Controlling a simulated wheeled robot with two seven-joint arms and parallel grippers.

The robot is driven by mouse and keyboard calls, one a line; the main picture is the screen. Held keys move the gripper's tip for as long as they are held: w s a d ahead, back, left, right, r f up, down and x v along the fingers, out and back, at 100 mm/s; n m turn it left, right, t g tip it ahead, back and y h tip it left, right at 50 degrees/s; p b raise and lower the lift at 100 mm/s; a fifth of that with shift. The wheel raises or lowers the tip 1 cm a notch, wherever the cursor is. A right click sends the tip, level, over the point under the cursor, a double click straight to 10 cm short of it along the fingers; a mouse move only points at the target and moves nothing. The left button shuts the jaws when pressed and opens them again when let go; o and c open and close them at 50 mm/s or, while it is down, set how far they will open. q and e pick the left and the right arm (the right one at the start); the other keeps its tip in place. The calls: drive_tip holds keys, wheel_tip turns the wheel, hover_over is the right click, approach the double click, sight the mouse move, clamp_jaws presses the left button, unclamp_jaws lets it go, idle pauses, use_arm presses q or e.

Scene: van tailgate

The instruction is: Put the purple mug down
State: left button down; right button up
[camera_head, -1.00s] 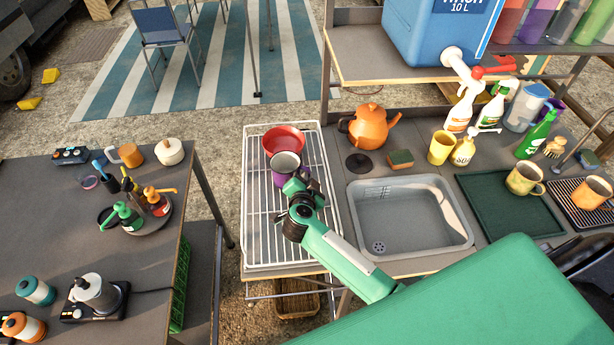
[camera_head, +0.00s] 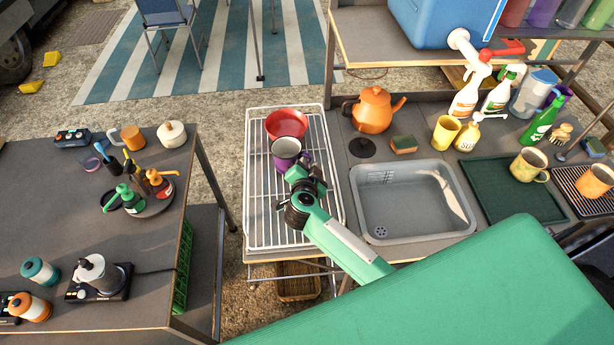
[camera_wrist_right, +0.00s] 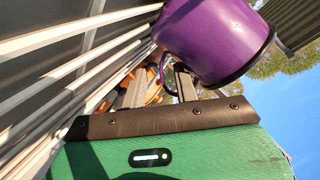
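The purple mug (camera_head: 281,163) stands upright on the white wire rack (camera_head: 259,215), just in front of the red bowl. Its pale inside shows from above. My right gripper (camera_head: 307,173) is at the mug's near right side, low over the rack. In the right wrist view the mug (camera_wrist_right: 215,40) is close above the fingers (camera_wrist_right: 160,88). The fingers stand apart, with the mug's handle between them and a gap showing around it. The gripper looks open around the handle. The mug's base is partly hidden in the head view. My left gripper is not in view.
The red bowl (camera_head: 286,125) sits behind the mug on the rack. An orange kettle (camera_head: 372,112) and a sink (camera_head: 412,205) are to the right. The front part of the rack is bare. A side table (camera_head: 60,215) with bottles stands at left, across a gap.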

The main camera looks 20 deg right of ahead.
drive_tip(key=b+v, duration=0.1)
drive_tip(key=v, duration=1)
drive_tip(key=shift+s+a+b, duration=0.2)
drive_tip(key=shift+s+b, duration=0.15)
drive_tip(key=shift+b, duration=0.05)
drive_tip(key=shift+s+a+r, duration=0.25)
drive_tip(key=shift+s, duration=0.25)
